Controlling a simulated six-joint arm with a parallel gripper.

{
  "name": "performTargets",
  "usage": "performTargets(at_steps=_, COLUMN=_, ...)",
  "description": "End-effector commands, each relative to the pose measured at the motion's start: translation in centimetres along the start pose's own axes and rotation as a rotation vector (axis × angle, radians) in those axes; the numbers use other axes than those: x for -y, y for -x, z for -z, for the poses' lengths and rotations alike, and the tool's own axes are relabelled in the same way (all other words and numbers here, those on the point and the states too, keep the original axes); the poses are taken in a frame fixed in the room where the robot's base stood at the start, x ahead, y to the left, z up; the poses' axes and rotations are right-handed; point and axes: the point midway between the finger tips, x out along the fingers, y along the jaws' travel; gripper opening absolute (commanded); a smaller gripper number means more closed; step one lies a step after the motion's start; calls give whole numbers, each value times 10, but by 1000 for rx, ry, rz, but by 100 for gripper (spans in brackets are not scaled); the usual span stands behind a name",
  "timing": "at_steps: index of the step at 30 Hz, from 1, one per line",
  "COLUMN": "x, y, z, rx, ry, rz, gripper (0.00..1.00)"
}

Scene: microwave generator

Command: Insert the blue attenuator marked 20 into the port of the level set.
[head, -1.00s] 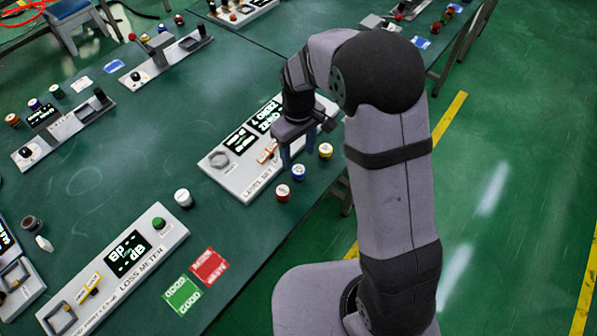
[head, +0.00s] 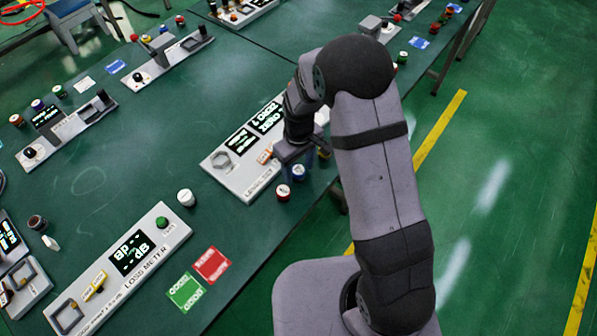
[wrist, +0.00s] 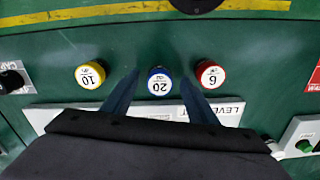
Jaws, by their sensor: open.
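The blue attenuator marked 20 (wrist: 159,81) stands upright between my fingers in the wrist view; it also shows in the head view (head: 299,173). My gripper (wrist: 158,82) is open, with one finger on each side of it and a small gap on both sides. A yellow attenuator marked 10 (wrist: 90,75) stands to the left and a red one marked 6 (wrist: 211,74) to the right. The level set (head: 212,165) is a pale panel with dark displays and a grey hexagonal ring (head: 222,160), which looks like its port. My arm hides its right end.
The loss meter panel (head: 145,275) stands front left, with a white-topped cylinder (head: 186,198) near it. Green (head: 186,292) and red (head: 211,265) cards lie near the table's front edge. The green table between the loss meter and level set is mostly clear.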

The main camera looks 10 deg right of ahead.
Motion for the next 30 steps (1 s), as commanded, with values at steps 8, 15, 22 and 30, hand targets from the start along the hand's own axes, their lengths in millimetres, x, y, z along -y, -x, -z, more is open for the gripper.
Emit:
performTargets(at_steps=8, x=0, y=0, z=0, rx=0, ry=0, rz=0, gripper=7)
performTargets(at_steps=15, x=0, y=1, z=0, rx=-1, ry=0, rz=0, gripper=3)
performTargets(at_steps=22, x=0, y=10, z=1, rx=-3, ry=0, rz=-1, gripper=3)
performTargets(at_steps=30, x=-1, y=48, z=2, rx=-6, ry=0, rz=-2, gripper=3)
